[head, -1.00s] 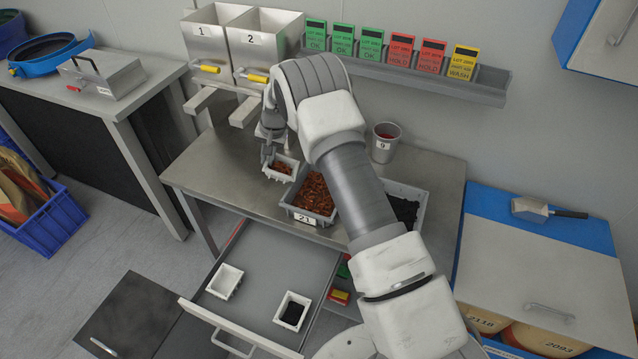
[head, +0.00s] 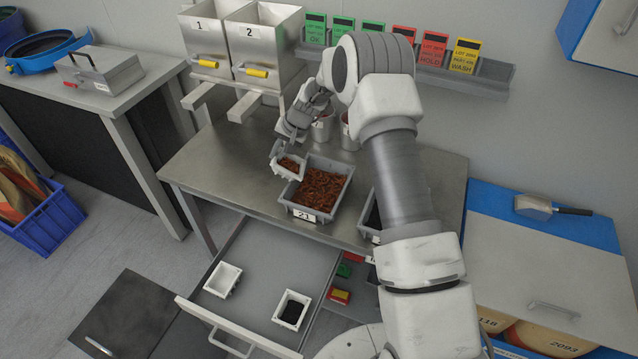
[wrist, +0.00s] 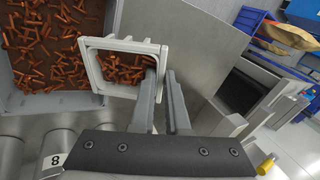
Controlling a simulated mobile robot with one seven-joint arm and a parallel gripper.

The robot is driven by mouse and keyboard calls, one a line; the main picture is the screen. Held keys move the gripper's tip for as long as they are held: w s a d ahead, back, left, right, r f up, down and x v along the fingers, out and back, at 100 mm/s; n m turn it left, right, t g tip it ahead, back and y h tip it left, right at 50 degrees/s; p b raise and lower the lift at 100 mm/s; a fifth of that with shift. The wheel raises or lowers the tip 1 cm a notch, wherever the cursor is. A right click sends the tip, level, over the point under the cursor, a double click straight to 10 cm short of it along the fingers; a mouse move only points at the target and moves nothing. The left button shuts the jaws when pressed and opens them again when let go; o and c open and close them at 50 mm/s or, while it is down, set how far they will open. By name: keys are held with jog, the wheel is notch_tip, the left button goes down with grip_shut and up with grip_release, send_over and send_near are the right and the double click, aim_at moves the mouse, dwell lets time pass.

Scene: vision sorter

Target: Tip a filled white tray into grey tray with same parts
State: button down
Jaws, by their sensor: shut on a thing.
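My gripper (head: 284,140) is shut on a small white tray (head: 286,173) of copper-brown parts. In the wrist view my gripper (wrist: 164,74) holds the white tray (wrist: 124,45) by one wall, with parts still inside. The tray is beside and above the left edge of the grey tray marked 21 (head: 303,214), slightly overlapping it in view. That grey tray holds similar copper-brown parts and also shows in the wrist view (wrist: 28,103). Another grey tray (head: 366,233) is mostly hidden behind my arm.
The open drawer (head: 262,262) holds an empty-looking white tray (head: 222,281) and a white tray with black parts (head: 291,308). Metal cups (head: 322,128) stand behind the grey tray, near the hoppers (head: 262,45). The bench's left part (head: 215,165) is clear.

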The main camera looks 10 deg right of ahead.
aim_at(302, 169)
jog(key=shift+s+d+r+y, duration=0.1)
jog(key=shift+d+y, duration=0.15)
jog(key=shift+y, duration=0.05)
jog(key=shift+s+d+r+b, duration=0.15)
jog(key=shift+d+b, duration=0.1)
jog(key=shift+b, duration=0.25)
jog(key=shift+s+d+r+t+y+b, duration=0.1)
jog(key=shift+d+r+t+y+b, duration=0.15)
jog(key=shift+d+y+b, duration=0.35)
jog(key=shift+s+d+r+t+y+b, duration=0.1)
jog(key=shift+d+r+t+y+b, duration=0.25)
jog(key=shift+b, duration=0.35)
jog(key=shift+s+d+f+y+b, duration=0.2)
jog(key=shift+d+f+y+b, duration=0.5)
jog(key=shift+b, duration=0.9)
jog(key=shift+s+d+r+m+t+y+b, duration=0.15)
jog(key=shift+s+d+r+t+y+b, duration=0.25)
jog(key=shift+y+b, duration=0.45)
jog(key=shift+s+d+r+m+t+y+b, duration=0.15)
jog(key=shift+d+r+t+y+b, duration=0.15)
jog(key=shift+d+t+y+b, duration=0.45)
jog(key=shift+s+d+r+y+b, duration=0.1)
jog(key=shift+s+d+y+b, duration=0.1)
jog(key=shift+d+y, duration=0.4)
jog(key=shift+s+d+y+b, duration=0.1)
jog(key=shift+s+d+y, duration=0.2)
jog(key=shift+d, duration=0.4)
dwell(0.4)
